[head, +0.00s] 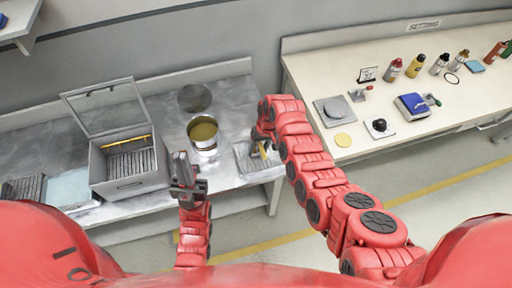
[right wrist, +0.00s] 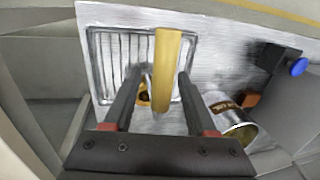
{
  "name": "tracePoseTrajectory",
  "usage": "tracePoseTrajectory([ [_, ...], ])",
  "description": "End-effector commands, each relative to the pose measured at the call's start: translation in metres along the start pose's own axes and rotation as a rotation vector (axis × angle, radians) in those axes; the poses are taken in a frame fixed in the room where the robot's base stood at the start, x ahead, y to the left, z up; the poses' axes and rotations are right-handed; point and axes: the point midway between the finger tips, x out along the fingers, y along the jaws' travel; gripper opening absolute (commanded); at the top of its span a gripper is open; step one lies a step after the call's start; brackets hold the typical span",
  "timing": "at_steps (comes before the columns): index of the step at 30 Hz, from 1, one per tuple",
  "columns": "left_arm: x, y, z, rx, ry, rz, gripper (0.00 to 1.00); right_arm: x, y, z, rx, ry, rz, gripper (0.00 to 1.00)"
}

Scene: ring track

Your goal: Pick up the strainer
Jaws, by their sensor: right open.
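A yellow bar (right wrist: 167,65), which looks like the strainer's handle, stands out over a ribbed metal drain plate in the right wrist view. It also shows as a small yellow piece by the plate in the head view (head: 263,152). I cannot make out the rest of the strainer. My right gripper (right wrist: 159,75) is open, its two fingers on either side of the bar with gaps visible. In the head view my right gripper (head: 257,146) is over the drain plate (head: 250,163). My left gripper (head: 184,168) is at the metal bench's front, apart from the bar; its jaw opening is unclear.
A pot of yellowish liquid (head: 203,133) stands left of the drain plate; it also shows in the right wrist view (right wrist: 236,130). A grey open-lidded box (head: 130,182) with a yellow bar is further left. The cream bench (head: 440,130) on the right holds bottles and small devices.

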Motion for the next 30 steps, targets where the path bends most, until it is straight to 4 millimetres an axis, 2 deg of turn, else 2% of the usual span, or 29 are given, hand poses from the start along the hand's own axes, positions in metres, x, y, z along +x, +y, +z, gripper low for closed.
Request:
tracePoseTrajectory([
  [4,-0.0003,0.0,0.0001,0.0,0.0,0.0,0.0,-0.0001,0.0,-0.0001,0.0,0.0,0.0,0.57],
  [12,-0.0002,0.0,0.0,0.0,0.0,0.0,0.0,-0.0002,-0.0001,0.0,0.0,0.0,0.0,0.08],
  [14,-0.0002,0.0,0.0,0.0,0.0,0.0,0.0,-0.0002,0.0,0.0,0.0,-0.001,0.0,0.0],
  [30,-0.0003,0.0,0.0001,0.0,0.0,0.0,0.0,-0.0005,0.0,-0.0001,0.0,0.0,0.0,0.0],
])
